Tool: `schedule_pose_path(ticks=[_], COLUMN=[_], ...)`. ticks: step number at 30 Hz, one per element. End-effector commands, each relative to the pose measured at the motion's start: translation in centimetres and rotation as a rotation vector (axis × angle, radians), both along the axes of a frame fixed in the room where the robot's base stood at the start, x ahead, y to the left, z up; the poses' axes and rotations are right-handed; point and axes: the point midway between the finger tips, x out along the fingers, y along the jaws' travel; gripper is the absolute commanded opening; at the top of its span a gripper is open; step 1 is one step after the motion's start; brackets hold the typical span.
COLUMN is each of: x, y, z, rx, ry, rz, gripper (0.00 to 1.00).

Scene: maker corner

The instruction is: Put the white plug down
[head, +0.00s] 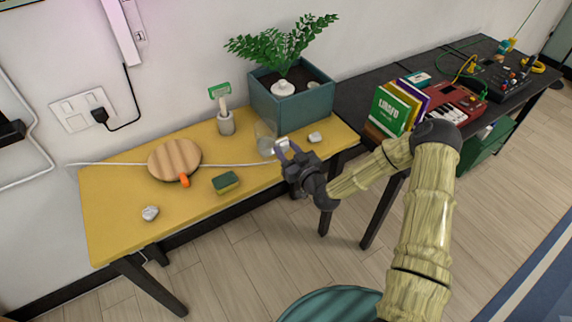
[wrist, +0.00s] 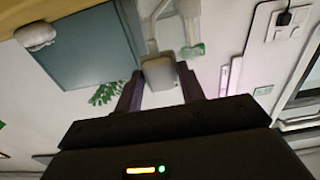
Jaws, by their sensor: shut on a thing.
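The white plug (head: 283,142) is between the fingers of my gripper (head: 287,149), over the right part of the yellow table (head: 118,232). In the wrist view the plug (wrist: 158,70) shows as a pale block between the two dark fingertips. My gripper is shut on it. The fingers hide part of the plug in the head view. A white cable (head: 232,165) runs from the left across the table towards my gripper. I cannot tell whether the plug touches the tabletop.
A clear glass (head: 265,138) stands just left of my gripper, and a pale stone (head: 315,137) lies to its right. A teal planter (head: 293,107) is behind. A green sponge (head: 226,182), a round wooden board (head: 172,156) and another stone (head: 150,213) are further left.

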Motion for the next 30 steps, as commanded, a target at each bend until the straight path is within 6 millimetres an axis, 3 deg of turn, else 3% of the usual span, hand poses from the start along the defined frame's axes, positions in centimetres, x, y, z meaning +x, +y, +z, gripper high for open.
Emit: schedule_pose_path(ticks=[4, 16, 24, 30], x=[0.0, 0.0, 0.0, 0.0], y=[0.0, 0.0, 0.0, 0.1], z=[-2.1, -2.8, -6.1, -6.8], rx=[0.001, 0.001, 0.000, -0.001], ry=[0.001, -0.001, 0.001, -0.002], rz=[0.000, 0.001, -0.001, 0.002], gripper=[0.03, 0.03, 0.03, 0.03])
